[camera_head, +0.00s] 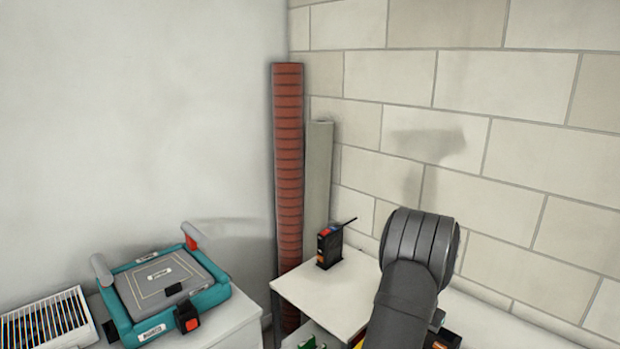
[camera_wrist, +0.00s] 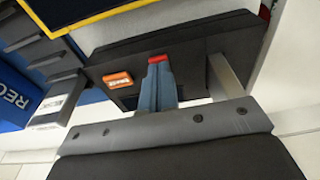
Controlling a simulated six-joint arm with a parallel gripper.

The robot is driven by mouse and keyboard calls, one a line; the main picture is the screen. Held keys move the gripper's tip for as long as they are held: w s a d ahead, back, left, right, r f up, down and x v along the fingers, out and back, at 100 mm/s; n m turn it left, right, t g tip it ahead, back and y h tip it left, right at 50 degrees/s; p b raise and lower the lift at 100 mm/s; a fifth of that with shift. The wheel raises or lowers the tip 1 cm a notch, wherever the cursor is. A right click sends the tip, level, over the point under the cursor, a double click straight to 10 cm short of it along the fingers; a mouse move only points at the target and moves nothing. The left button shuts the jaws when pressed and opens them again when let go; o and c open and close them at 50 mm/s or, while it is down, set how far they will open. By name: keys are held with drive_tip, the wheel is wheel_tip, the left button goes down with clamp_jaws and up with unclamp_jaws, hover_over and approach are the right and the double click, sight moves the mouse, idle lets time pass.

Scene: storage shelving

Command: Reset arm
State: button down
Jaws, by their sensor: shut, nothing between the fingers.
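My gripper (camera_wrist: 159,61) shows in the wrist view as blue-grey fingers with red tips, shut and empty. Its fingertips appear in front of a dark box-like thing (camera_wrist: 185,47); I cannot tell whether they touch it. In the head view my dark grey arm (camera_head: 408,285) rises at the lower right, over the white shelving. The gripper itself is hidden there.
A black device (camera_head: 329,248) stands on a white shelf top (camera_head: 315,290) left of my arm. A teal-framed case (camera_head: 212,297) and a rack (camera_head: 45,322) sit at left. Red (camera_head: 288,165) and grey (camera_head: 318,175) rolls stand in the corner. A blue bin (camera_wrist: 15,95) shows in the wrist view.

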drive_tip(key=shift+r, duration=0.2)
drive_tip(key=s+r+n+t, duration=0.1)
drive_tip(key=s+r+n, duration=0.2)
drive_tip(key=r+n, duration=0.6)
drive_tip(key=shift+d+r+y, duration=0.3)
drive_tip(key=shift+d+r, duration=0.05)
drive_tip(key=shift+r, duration=2.75)
